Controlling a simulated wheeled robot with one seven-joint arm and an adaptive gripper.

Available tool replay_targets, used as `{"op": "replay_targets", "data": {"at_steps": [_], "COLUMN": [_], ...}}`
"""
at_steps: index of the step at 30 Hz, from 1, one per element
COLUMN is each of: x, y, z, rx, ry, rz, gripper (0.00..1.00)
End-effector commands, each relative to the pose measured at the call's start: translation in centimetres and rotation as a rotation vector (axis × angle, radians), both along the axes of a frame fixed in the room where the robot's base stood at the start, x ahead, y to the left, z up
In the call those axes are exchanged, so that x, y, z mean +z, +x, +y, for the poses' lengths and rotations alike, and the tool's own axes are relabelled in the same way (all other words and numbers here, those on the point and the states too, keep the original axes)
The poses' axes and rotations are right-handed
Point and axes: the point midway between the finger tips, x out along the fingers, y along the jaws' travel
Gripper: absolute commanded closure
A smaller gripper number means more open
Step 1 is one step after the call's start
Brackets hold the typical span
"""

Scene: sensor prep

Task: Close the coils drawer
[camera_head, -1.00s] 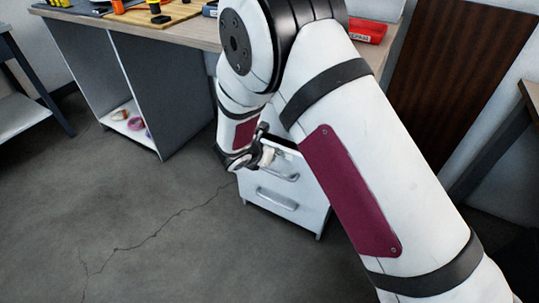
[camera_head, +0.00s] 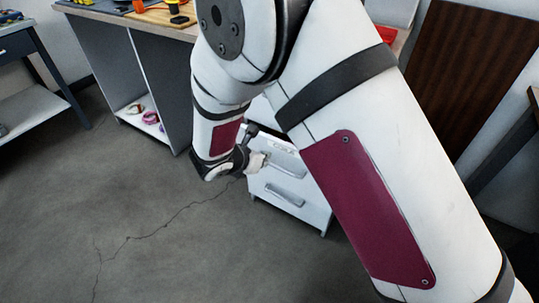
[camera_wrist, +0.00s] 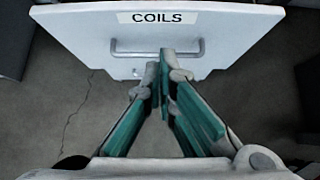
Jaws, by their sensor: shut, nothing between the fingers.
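The coils drawer is a white front with a "COILS" label and a grey bar handle, seen in the wrist view (camera_wrist: 85,35). In the head view, the drawer front (camera_head: 300,172) is the upper one of a small white cabinet under the workbench. My gripper (camera_wrist: 164,78) is shut and empty, with teal finger pads. Its fingertips overlap the middle of the handle in the wrist view; I cannot tell whether they touch. In the head view, my gripper (camera_head: 262,161) is just left of the handle. My arm hides part of the cabinet, and how far the drawer stands out is unclear.
A lower drawer with its own handle (camera_head: 285,195) is beneath. The workbench (camera_head: 120,18) holds tools, with rings on its low shelf (camera_head: 128,118). A side table (camera_head: 35,105) stands at the left. The floor (camera_head: 150,230) left of the cabinet is clear.

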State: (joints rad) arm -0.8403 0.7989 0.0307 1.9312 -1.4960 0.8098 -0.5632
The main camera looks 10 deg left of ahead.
Motion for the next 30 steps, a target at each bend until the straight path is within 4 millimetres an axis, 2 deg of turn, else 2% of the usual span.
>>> {"op": "replay_targets", "data": {"at_steps": [4, 8, 11, 15, 21, 25, 30], "x": [0.8, 0.3, -1.0, -2.7, -3.9, -4.0, -4.1], "y": [-0.8, -1.2, -1.5, -1.8, -2.1, -2.2, -2.0], "z": [0.3, 0.5, 0.8, 1.3, 2.4, 3.0, 3.3], "rx": [0.003, 0.058, 0.17, 0.383, 0.642, 0.735, 0.781], "ry": [-0.004, -0.083, -0.246, -0.583, -1.059, -1.272, -1.392], "rz": [0.001, 0.015, 0.044, 0.099, 0.17, 0.202, 0.223], "gripper": [1.0, 1.0, 1.0, 1.0, 1.0, 1.0, 1.0]}}
